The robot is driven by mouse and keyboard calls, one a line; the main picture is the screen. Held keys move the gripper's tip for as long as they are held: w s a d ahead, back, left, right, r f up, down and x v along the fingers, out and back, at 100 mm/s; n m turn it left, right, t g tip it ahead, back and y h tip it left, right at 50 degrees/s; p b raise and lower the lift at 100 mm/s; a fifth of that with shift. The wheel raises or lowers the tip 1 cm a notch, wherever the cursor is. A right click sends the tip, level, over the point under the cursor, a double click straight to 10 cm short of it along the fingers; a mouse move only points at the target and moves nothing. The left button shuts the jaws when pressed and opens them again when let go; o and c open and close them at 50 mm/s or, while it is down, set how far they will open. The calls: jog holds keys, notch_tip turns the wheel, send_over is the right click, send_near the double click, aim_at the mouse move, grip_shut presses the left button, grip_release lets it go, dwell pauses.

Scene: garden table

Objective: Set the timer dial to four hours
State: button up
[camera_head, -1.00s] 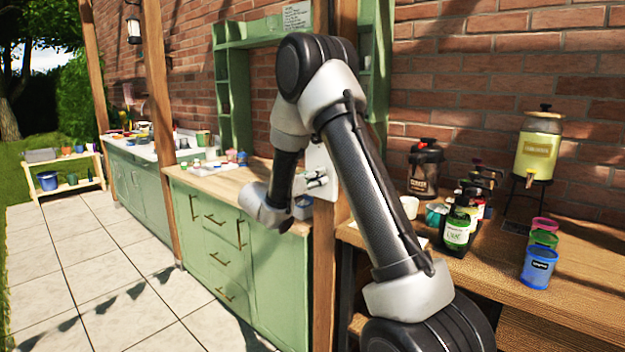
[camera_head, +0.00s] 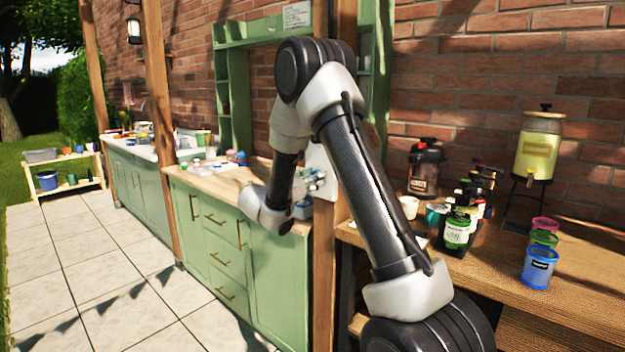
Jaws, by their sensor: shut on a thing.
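A pale panel (camera_head: 322,158) is fixed to the wooden post behind my arm. My gripper (camera_head: 316,177) is at this panel, mostly small and partly hidden by my own forearm. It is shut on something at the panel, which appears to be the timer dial. The dial itself, its marks and its setting cannot be made out in this view.
A green cabinet (camera_head: 222,262) with a wooden top stands left of the post. On the right, a wooden counter (camera_head: 590,290) holds a drink dispenser (camera_head: 538,150), a dark canister (camera_head: 424,168), several bottles and stacked cups (camera_head: 540,265). Paved floor is open at left.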

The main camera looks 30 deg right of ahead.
jog(key=m, duration=0.9)
jog(key=m+g+h, duration=0.1)
jog(key=m, duration=0.9)
jog(key=shift+w+f+m+g, duration=0.1)
jog(key=shift+f+m+g, duration=0.05)
jog(key=shift+m+g, duration=0.15)
dwell(0.3)
jog(key=o, duration=1)
jog(key=shift+a, duration=0.1)
jog(key=v, duration=1.2)
